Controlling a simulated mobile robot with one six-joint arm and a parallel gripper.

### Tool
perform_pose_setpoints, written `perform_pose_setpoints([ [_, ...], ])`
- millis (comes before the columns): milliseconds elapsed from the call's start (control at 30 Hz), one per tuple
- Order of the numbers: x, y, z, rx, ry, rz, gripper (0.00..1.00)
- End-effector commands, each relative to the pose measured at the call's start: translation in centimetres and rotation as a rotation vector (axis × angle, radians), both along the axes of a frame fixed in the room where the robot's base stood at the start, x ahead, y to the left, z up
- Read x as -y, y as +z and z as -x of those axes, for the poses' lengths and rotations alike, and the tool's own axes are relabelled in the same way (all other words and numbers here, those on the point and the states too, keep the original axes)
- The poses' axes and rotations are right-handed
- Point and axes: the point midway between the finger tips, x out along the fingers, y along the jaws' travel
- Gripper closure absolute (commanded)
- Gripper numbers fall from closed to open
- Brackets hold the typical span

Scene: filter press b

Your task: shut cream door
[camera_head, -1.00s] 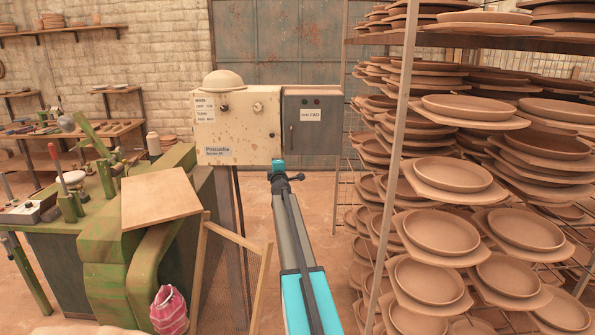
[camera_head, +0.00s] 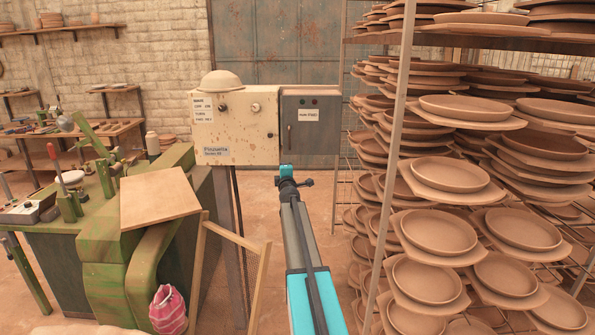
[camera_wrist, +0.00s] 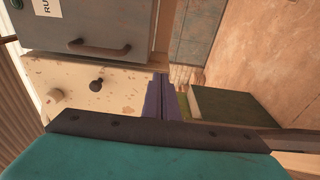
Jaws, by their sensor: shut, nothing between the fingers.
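The cream door (camera_head: 238,135) is the speckled front of the box on a post in the middle of the head view. It has two knobs, paper labels and a latch at its right edge. I cannot tell whether it is fully shut. In the wrist view, the cream door (camera_wrist: 120,95) shows rotated, with its knobs beside my fingers. My gripper (camera_wrist: 162,97) is shut and empty, its dark fingers close to the cream face's edge; contact is unclear. In the head view, my teal arm end (camera_head: 287,171) is just below the box's right side, its fingers hidden.
A grey door (camera_head: 310,128) with a handle adjoins the cream one on the right. A tall rack (camera_head: 401,100) of clay plates stands close on the right. A green machine (camera_head: 115,250) and a leaning wooden frame (camera_head: 259,285) stand on the left.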

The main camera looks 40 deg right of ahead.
Motion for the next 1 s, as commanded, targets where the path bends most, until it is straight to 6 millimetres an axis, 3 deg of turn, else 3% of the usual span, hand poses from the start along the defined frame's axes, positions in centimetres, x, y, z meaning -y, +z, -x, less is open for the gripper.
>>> perform_pose_setpoints([
  [1000,3.4,0.0,4.8,-0.003,0.003,-0.002,1.00],
])
